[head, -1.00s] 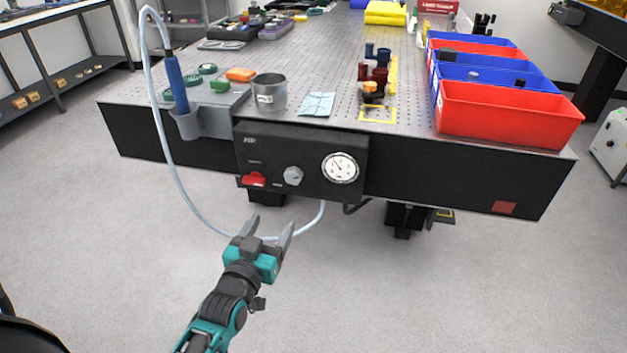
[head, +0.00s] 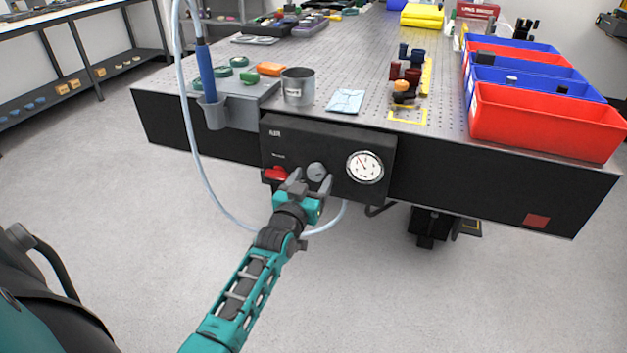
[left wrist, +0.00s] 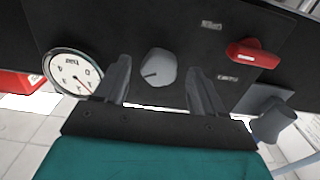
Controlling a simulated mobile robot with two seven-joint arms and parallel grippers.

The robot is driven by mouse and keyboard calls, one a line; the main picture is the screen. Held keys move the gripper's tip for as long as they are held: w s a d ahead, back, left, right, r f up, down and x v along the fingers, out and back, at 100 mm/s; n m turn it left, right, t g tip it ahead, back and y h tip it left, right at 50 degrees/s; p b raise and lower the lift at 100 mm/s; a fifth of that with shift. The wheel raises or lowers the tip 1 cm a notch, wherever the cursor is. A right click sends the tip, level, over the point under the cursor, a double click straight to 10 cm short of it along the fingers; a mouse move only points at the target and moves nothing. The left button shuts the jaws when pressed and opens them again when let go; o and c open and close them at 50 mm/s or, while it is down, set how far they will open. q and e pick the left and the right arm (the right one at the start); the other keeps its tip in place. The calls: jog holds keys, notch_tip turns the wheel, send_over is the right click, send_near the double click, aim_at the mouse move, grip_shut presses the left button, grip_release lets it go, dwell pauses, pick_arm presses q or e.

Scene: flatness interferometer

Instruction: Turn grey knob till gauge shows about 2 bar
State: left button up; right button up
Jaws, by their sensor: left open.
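The grey knob (head: 316,171) sits on the black panel (head: 330,140) at the table's front, between a red lever and the round gauge (head: 365,167). In the left wrist view the knob (left wrist: 158,67) shows a dark pointer line, and the gauge (left wrist: 74,75) has a white face with a red needle. Its numbers are too small to read. My left gripper (head: 310,182) is open in front of the panel. In the left wrist view its fingers (left wrist: 160,85) stand either side of the knob, with gaps between. Contact is not visible. My right gripper is not in view.
The red lever (head: 275,174) is just left of the knob; it also shows in the left wrist view (left wrist: 253,52). A blue-handled tool (head: 206,72) with a pale hose hangs at left. Red and blue bins (head: 545,122) stand at right. Open floor lies in front.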

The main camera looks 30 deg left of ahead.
pick_arm(q)
jog(key=shift+x, duration=0.8)
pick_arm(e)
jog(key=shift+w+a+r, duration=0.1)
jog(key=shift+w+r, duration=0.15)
pick_arm(q)
jog(key=shift+s, duration=0.1)
jog(key=shift+c, duration=0.2)
jog(key=c, duration=1)
jog(key=shift+r+m+p, duration=0.1)
jog(key=shift+m+p, duration=0.2)
jog(key=shift+p, duration=0.1)
jog(key=shift+m, duration=0.3)
jog(key=o, duration=1)
jog(key=shift+o, duration=0.2)
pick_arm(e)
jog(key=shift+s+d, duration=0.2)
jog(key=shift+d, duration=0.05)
